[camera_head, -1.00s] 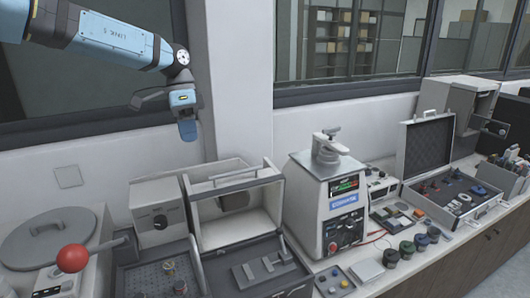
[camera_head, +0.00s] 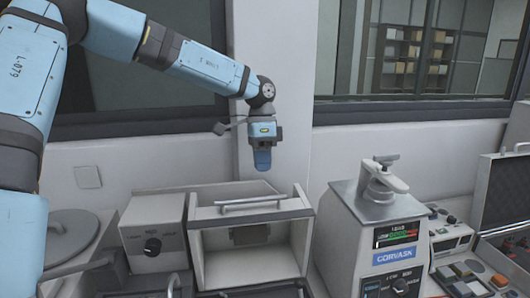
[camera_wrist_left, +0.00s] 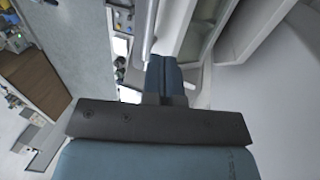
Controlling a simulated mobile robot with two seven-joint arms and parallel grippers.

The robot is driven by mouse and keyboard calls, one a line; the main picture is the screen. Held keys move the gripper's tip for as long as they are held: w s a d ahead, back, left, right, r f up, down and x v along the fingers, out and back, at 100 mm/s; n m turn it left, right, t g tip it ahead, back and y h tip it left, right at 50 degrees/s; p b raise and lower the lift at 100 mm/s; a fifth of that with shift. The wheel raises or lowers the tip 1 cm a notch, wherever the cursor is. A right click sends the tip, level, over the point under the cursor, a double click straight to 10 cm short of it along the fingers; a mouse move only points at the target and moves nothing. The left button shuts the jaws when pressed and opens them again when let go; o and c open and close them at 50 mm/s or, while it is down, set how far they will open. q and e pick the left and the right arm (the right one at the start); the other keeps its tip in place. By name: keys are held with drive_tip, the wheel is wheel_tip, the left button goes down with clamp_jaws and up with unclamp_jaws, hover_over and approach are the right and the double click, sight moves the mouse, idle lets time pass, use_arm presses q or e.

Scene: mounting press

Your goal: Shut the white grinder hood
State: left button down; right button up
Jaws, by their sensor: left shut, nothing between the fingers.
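The white grinder hood (camera_head: 276,211) is raised at the top of the grinder cabinet, and a light bar handle (camera_head: 252,202) runs along it. My left gripper (camera_head: 262,160) points down above and behind the hood, near the wall, apart from the handle as far as I can tell. Its blue fingers are shut and empty. In the left wrist view the closed fingers (camera_wrist_left: 164,76) point towards pale edges, probably the hood. My right gripper is not in view.
A white press with a lever on top (camera_head: 380,215) stands close on the right. The wall and window sill (camera_head: 400,112) lie behind. An open case (camera_head: 505,190) is at far right.

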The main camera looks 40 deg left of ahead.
use_arm(q)
hover_over(264, 205)
wheel_tip(264, 205, down, 6)
drive_tip(key=shift+r+p, duration=0.2)
drive_tip(key=shift+p, duration=0.2)
drive_tip(key=shift+w, duration=0.1)
